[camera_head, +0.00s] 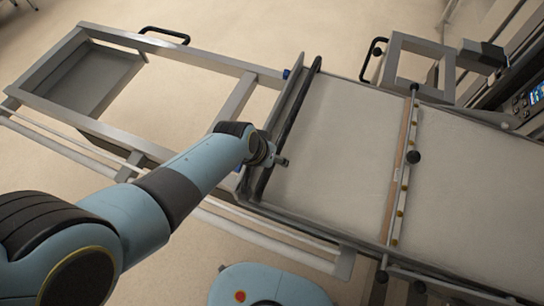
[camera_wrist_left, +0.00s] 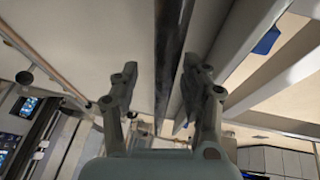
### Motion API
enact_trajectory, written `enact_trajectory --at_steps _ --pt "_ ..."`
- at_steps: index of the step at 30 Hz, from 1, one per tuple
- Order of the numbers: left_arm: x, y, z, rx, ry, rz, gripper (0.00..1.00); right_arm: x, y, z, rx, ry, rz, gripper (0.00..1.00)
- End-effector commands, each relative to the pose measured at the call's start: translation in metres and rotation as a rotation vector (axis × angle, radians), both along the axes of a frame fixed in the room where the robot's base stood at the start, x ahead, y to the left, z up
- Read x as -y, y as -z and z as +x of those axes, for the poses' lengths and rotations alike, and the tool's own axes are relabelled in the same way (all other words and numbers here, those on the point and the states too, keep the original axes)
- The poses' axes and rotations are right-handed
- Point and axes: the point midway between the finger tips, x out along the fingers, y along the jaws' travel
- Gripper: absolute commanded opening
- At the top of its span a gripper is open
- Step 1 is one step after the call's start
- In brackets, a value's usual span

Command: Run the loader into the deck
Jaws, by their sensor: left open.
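The loader (camera_head: 335,150) is a long metal frame with a pale, flat canvas bed. A dark handle bar (camera_head: 297,105) crosses its left end. My left gripper (camera_head: 277,160) is at this bar, and my wrist partly hides the contact area. In the left wrist view the open fingers (camera_wrist_left: 160,70) stand on either side of the dark bar (camera_wrist_left: 172,40), with space between them; I cannot tell whether either touches it. The deck oven is at the upper right, with a lit control panel (camera_head: 532,98). My right gripper is not seen.
An open metal frame (camera_head: 240,98) with rails extends left from the loader. A bracket with a black handle (camera_head: 372,52) stands at the back.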

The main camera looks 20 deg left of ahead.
Motion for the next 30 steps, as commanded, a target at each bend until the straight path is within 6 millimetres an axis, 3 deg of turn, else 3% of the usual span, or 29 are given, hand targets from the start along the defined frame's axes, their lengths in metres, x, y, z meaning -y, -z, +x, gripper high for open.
enact_trajectory --at_steps 5,19,30 --pt "-0.002 -0.008 -0.004 0.001 0.000 0.000 0.46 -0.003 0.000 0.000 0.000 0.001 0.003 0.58" --pt "-0.012 -0.062 -0.024 0.002 0.000 -0.001 0.46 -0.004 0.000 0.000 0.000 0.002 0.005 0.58" --pt "-0.013 -0.068 -0.027 0.001 0.001 -0.001 0.46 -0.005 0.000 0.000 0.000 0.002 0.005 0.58"
